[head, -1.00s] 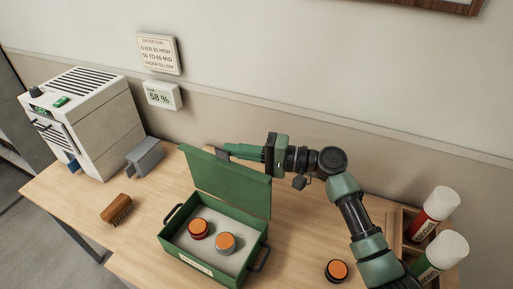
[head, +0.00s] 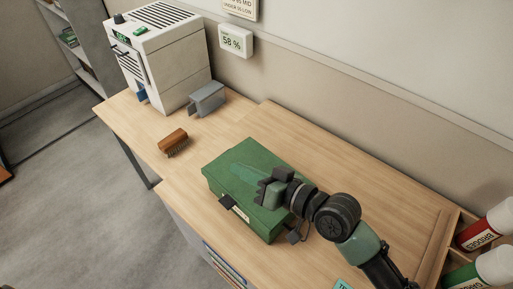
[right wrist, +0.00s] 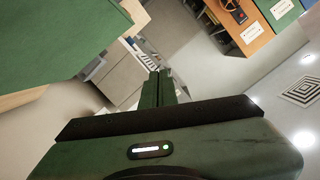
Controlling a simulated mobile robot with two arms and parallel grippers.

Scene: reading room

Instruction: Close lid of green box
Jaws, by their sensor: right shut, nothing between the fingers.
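The green box (head: 270,228) stands on the wooden table in the head view. Its green lid (head: 222,166) lies down flat over the box, with no visible gap at the front edge. A dark latch tab (head: 228,201) sits at that front edge. The inside of the box is hidden. In the right wrist view, the closed fingers (right wrist: 158,88) point past a green surface at upper left, likely the lid. My left gripper is not in view.
A brown brush (head: 173,140), a grey holder (head: 207,98) and a white machine (head: 165,65) stand at the back left. Red-labelled (head: 480,234) and green-labelled (head: 470,278) bottles stand in a wooden rack at right. The table behind the box is clear.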

